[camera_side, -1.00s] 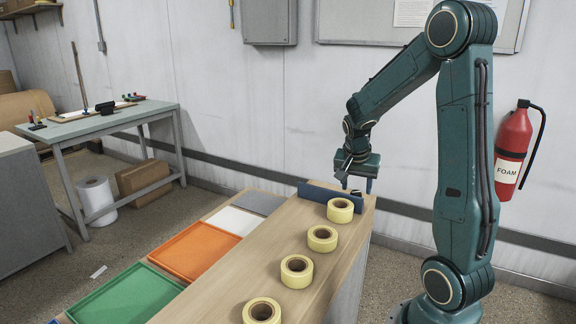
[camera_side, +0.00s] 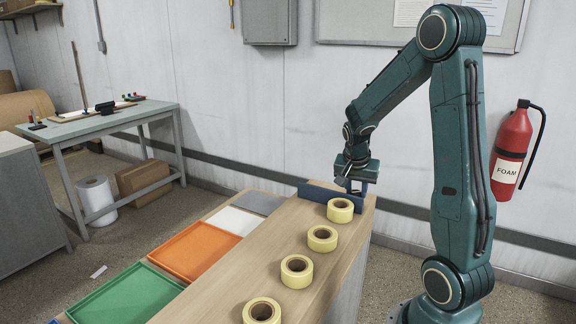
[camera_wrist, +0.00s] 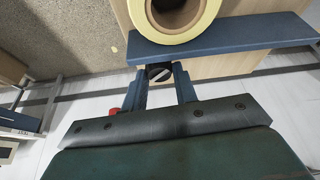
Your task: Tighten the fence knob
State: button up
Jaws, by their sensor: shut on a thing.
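The fence (camera_side: 318,191) is a dark blue bar standing across the far end of the wooden bench; it also shows in the wrist view (camera_wrist: 225,40). The fence knob (camera_wrist: 158,72) is a small dark round piece with a light stripe, at the fence's outer side. My gripper (camera_wrist: 161,80) has its two blue fingers on either side of the knob, shut on it. In the side view my gripper (camera_side: 358,187) is low at the fence's right end, and the knob is mostly hidden there.
Several yellow tape rolls stand in a row on the bench (camera_side: 230,290), the nearest roll (camera_side: 340,210) close to the fence. Orange (camera_side: 195,250) and green (camera_side: 125,300) trays lie left of it. A fire extinguisher (camera_side: 512,150) hangs on the wall behind my arm.

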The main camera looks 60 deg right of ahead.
jog(key=shift+m+g, duration=0.9)
jog(key=shift+m, duration=1.4)
jog(key=o, duration=1)
jog(key=shift+c, duration=0.2)
jog(key=shift+w+r, duration=0.1)
jog(key=shift+r, duration=0.05)
jog(key=v, duration=1.3)
jog(key=shift+r, duration=0.25)
